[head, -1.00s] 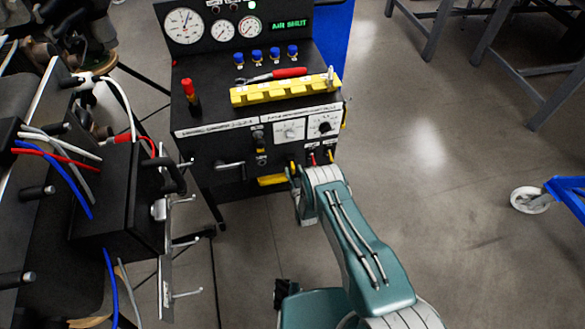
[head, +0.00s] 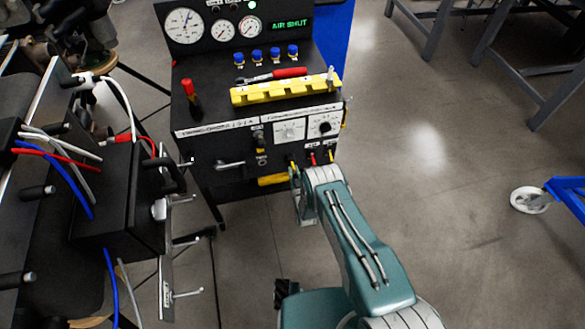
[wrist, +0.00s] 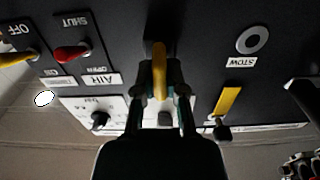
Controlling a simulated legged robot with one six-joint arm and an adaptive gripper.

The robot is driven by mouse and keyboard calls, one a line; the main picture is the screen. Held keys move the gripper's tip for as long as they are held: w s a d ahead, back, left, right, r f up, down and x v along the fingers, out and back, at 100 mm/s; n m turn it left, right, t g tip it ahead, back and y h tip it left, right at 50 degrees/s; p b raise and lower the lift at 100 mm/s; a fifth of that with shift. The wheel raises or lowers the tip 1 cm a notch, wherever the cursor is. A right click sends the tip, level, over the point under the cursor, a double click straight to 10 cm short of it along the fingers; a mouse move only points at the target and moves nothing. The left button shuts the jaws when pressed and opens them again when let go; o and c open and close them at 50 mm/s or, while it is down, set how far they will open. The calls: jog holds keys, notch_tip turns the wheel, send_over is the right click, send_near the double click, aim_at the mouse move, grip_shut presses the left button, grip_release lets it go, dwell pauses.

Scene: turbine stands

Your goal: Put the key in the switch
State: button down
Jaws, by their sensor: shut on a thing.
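My gripper (wrist: 160,92) is at the front of the black console, and its fingers are shut on a yellow piece that I take for the key (wrist: 160,62). The piece stands upright between the fingertips in the wrist view, its far end toward the dark panel. I cannot tell whether that end touches or enters anything. In the head view my gripper (head: 297,180) is below the right dials, mostly hidden by my arm. A round socket labelled STOW (wrist: 252,40) is to the right in the wrist view, apart from the gripper. I cannot tell for sure which fitting is the switch.
A red SHUT/OPEN lever (wrist: 72,53) and a yellow lever by OFF (wrist: 22,56) are left of the gripper. A yellow tag (wrist: 228,101) hangs close on its right. A yellow rack (head: 283,90) tops the console.

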jog(key=shift+s+d, duration=0.15)
jog(key=shift+s, duration=0.5)
jog(key=shift+v, duration=0.85)
notch_tip(320, 180, up, 15)
jog(key=n, duration=1.4)
send_over(294, 172)
jog(key=s, duration=0.2)
jog(key=shift+d+r, duration=0.2)
jog(key=shift+d, duration=0.15)
jog(key=shift+w+a+r+m, duration=0.1)
jog(key=shift+w+a+m, duration=0.05)
jog(key=shift+w, duration=0.45)
jog(key=shift+w+a+r+m, duration=0.1)
jog(key=shift+w+m, duration=0.05)
jog(key=shift+w, duration=0.45)
dwell(0.3)
jog(key=shift+w, duration=0.2)
